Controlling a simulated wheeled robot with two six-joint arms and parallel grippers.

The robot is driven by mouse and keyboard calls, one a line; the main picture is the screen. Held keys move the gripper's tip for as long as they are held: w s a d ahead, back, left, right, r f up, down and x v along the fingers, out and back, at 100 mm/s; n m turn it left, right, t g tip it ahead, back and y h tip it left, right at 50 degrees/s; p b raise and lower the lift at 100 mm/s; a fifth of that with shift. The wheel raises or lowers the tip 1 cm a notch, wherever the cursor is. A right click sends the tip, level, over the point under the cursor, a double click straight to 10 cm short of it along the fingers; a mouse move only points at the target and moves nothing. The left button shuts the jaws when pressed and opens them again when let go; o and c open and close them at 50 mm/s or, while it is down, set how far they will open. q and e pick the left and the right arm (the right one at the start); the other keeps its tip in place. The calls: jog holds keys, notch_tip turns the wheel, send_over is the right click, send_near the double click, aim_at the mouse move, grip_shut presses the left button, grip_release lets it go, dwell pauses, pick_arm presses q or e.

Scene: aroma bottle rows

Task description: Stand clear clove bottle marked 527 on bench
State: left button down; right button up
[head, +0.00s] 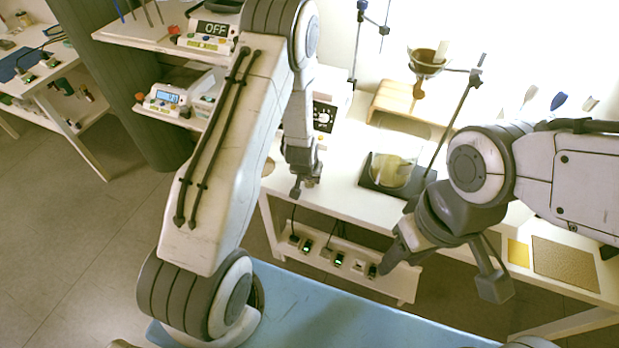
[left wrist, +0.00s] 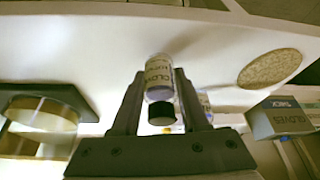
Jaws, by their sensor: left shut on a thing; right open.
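My left gripper (head: 305,188) is low over or at the left end of the white bench (head: 345,163) in the head view. In the left wrist view the left gripper (left wrist: 160,80) is shut on a small clear bottle (left wrist: 159,72) with a black cap and a pale label. The label seems to read CLOVE; its number is too blurred to read. The cap points toward the gripper's base. I cannot tell whether the bottle touches the bench. The bottle is mostly hidden in the head view. My right gripper (head: 442,276) is open and empty, in front of the bench.
A beaker of yellowish liquid (head: 392,172) stands on a dark base right of my left gripper; the left wrist view also shows a beaker (left wrist: 42,112). A metal stand (head: 455,112) rises behind. A round cork mat (left wrist: 270,68) and a labelled box (left wrist: 280,118) are at right.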

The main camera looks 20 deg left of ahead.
pick_arm(q)
jog(key=shift+f, duration=0.15)
jog(key=shift+f, duration=0.1)
jog(key=shift+f, duration=0.15)
jog(key=shift+c, duration=2.1)
grip_release()
